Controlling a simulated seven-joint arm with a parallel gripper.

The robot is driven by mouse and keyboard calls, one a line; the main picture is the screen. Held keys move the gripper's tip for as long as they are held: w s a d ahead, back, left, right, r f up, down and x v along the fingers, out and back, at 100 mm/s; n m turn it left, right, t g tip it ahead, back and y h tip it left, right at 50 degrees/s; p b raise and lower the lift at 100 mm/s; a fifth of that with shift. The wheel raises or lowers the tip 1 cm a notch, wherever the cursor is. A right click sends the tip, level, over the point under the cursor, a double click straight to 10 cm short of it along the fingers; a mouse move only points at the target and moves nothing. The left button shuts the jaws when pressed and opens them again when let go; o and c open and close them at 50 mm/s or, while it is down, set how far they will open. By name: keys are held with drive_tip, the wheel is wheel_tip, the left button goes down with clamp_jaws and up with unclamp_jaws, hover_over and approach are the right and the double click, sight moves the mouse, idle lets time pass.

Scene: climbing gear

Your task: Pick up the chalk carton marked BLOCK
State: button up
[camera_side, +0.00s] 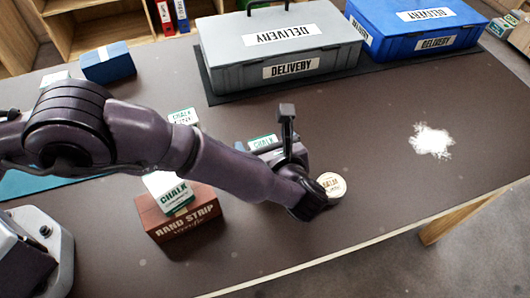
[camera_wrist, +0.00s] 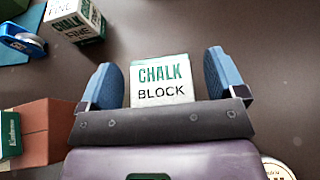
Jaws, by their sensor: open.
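The white chalk carton marked BLOCK (camera_wrist: 162,84) has green and black lettering and stands on the dark table. In the wrist view it lies between the two blue fingers of my gripper (camera_wrist: 159,70), with a gap on each side. The gripper is open and the metal bar between the fingers hides the carton's lower part. In the side view a white and green chalk carton (camera_side: 262,142) shows partly behind my wrist; its second word is hidden there.
A carton marked FINE (camera_wrist: 74,20) stands nearby. A round tin (camera_side: 332,185) is close to my wrist. Grey (camera_side: 290,70) and blue (camera_side: 400,48) DELIVERY crates stand behind; white powder (camera_side: 431,140) lies right.

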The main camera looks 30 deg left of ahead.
drive_tip(key=c, duration=1.1)
drive_tip(key=shift+o, duration=0.2)
